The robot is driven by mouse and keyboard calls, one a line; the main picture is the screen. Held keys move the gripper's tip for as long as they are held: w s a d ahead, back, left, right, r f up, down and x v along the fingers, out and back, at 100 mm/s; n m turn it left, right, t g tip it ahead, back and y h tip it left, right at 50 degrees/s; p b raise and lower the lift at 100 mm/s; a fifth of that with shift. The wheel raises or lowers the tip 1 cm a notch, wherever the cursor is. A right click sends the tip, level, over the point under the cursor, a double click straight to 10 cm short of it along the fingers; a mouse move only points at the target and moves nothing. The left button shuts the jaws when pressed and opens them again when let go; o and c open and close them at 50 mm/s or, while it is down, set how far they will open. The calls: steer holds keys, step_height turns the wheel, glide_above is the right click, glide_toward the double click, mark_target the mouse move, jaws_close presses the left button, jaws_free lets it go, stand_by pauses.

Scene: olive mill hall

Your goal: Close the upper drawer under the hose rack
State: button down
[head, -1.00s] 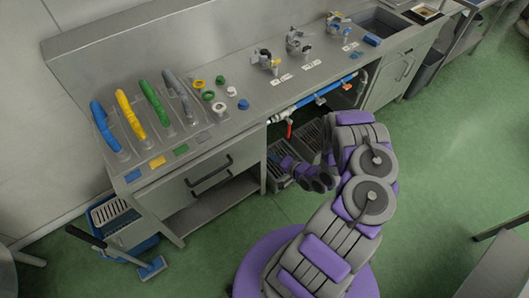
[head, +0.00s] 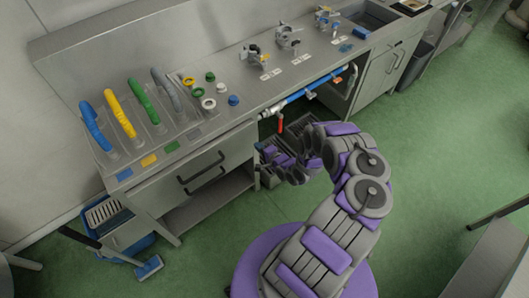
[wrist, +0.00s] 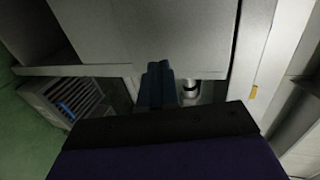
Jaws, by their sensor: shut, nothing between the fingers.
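The hose rack holds blue, yellow, green and grey looped hoses (head: 118,114) on the steel counter. Under it is the upper drawer's grey front (head: 232,147), with a dark bar handle (head: 202,168); a second dark handle sits just below. From this angle I cannot tell how far the drawer stands out. My gripper (head: 265,149) is to the right of the drawer front, low by the open bay under the counter. In the wrist view my gripper (wrist: 158,66) has its dark fingers together and empty, pointing toward a grey panel. I cannot tell whether it touches.
Grey crates (wrist: 69,101) stand below. A blue bucket (head: 128,232) and a blue squeegee (head: 148,267) are at the cabinet's left end. The green floor before the drawer is clear.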

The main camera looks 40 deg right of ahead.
mark_target(248, 137)
steer(key=shift+w+a+b, duration=0.15)
steer(key=shift+w+b, duration=0.3)
steer(key=shift+w, duration=1.9)
steer(key=shift+w, duration=0.1)
